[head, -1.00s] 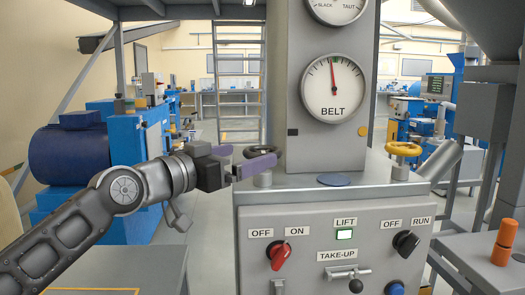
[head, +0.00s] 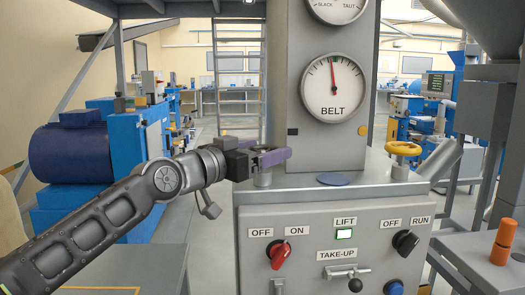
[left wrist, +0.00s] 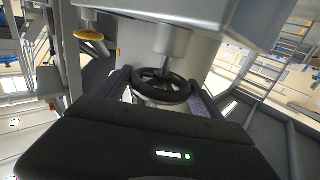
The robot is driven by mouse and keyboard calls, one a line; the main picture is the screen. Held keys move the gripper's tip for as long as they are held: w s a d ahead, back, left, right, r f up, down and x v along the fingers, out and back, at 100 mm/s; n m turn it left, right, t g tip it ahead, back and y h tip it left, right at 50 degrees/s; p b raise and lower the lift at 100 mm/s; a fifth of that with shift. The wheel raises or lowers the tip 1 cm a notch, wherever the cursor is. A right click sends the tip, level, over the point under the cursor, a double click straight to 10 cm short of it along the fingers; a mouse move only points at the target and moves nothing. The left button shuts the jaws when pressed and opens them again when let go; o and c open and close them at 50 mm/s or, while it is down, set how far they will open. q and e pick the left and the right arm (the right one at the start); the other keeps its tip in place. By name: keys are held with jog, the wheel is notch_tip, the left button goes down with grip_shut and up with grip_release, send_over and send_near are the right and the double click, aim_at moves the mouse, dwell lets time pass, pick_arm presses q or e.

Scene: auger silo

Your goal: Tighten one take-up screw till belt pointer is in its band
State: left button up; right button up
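The black take-up handwheel (left wrist: 165,97) stands on a post at the left of the grey cabinet top. In the head view my left gripper (head: 273,156) mostly hides it. In the left wrist view the purple fingers (left wrist: 160,85) are apart, one on each side of the wheel; I cannot tell whether they touch its rim. A yellow handwheel (head: 403,148) stands at the right of the cabinet top, with no gripper near it. The BELT dial (head: 334,88) has its pointer nearly straight up, slightly left, by a small green band; too small to tell whether it is inside. My right gripper is out of view.
The front panel (head: 308,260) has a red OFF/ON knob (head: 279,256), a black OFF/RUN knob (head: 405,243), a lit LIFT lamp (head: 344,235) and a TAKE-UP lever (head: 354,284). A second dial (head: 338,8) sits above.

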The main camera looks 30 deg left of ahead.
pick_arm(q)
jog(key=c, duration=0.9)
jog(key=shift+r+h, duration=0.1)
jog(key=shift+h, duration=0.2)
jog(key=m+h, duration=0.2)
jog(key=shift+r+g+h, duration=0.15)
jog(key=shift+g+h, duration=0.25)
jog(key=shift+m+g+h+p, duration=0.3)
jog(key=shift+m+h, duration=0.3)
jog(key=shift+h, duration=0.1)
jog(key=shift+f, duration=0.2)
jog(key=o, duration=1.4)
